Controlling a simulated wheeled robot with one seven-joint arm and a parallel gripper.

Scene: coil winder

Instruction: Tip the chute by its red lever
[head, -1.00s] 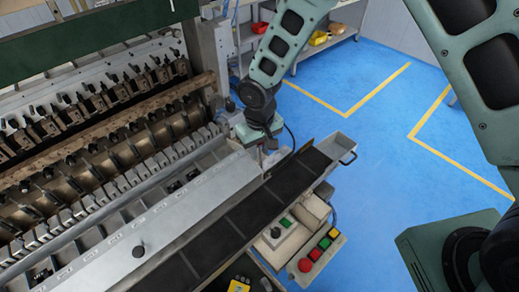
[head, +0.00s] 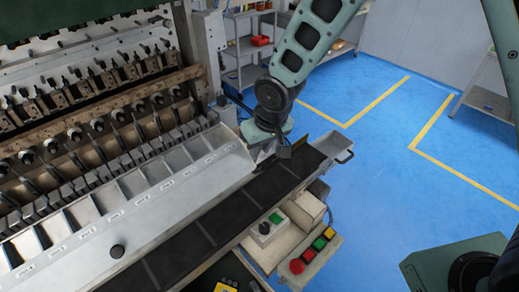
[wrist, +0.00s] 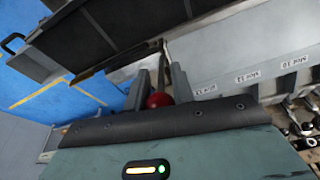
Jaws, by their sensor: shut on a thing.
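The chute (head: 190,186) is a long pale metal piece with a row of labels, along the front of the machine in the head view. It sits tilted, with a row of divided compartments showing behind its labelled face. My gripper (head: 268,152) is at the chute's far right end. In the wrist view, my gripper (wrist: 161,76) is shut on the red lever, whose round red knob (wrist: 158,99) shows between the two grey fingers. The labelled chute face (wrist: 235,60) is to their right. The lever is hidden in the head view.
A dark conveyor belt (head: 225,216) runs along the chute's front, ending at a grey handled tray (head: 334,146). A button box (head: 310,255) stands in front of it. The machine's comb of slots (head: 110,160) lies behind the chute. Blue floor is clear at right.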

